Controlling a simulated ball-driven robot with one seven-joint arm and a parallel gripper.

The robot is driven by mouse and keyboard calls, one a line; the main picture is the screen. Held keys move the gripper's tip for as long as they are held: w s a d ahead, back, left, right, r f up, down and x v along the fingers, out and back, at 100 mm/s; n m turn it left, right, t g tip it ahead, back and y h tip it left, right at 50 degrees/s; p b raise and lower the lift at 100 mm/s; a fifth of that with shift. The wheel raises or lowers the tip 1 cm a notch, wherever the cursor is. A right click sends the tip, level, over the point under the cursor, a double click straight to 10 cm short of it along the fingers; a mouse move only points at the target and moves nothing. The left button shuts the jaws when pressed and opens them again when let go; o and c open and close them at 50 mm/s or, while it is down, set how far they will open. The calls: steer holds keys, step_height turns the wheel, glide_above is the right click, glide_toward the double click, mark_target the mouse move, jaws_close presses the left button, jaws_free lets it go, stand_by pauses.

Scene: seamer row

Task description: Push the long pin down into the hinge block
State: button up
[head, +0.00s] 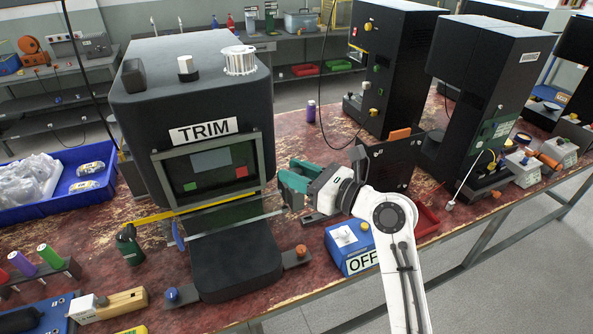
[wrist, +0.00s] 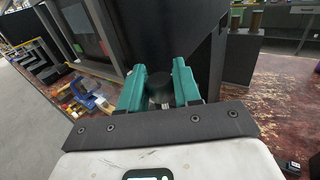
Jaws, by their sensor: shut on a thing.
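My gripper (head: 287,178) has teal fingers and is at the right side of the dark machine labelled TRIM (head: 205,120), beside its clear guard. In the wrist view the fingers (wrist: 159,84) are shut on a dark, round-topped cylinder (wrist: 159,82), which looks like the head of the long pin. The pin's lower part is hidden, and I cannot tell whether its tip is in a hole. I cannot clearly make out the hinge block in either view; the fingers and the machine's dark side crowd that spot.
A blue box marked OFF (head: 349,250) stands below my arm. A red tray (head: 427,220) and black machines (head: 480,90) are to the right. A purple cylinder (head: 311,111) stands behind.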

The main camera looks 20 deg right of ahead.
steer(key=shift+f+b, duration=0.6)
steer(key=shift+f, duration=0.95)
steer(key=o, duration=1.1)
steer(key=b+v, duration=0.2)
steer(key=v, duration=0.8)
steer(key=shift+s+d, duration=0.25)
steer(key=shift+s, duration=0.1)
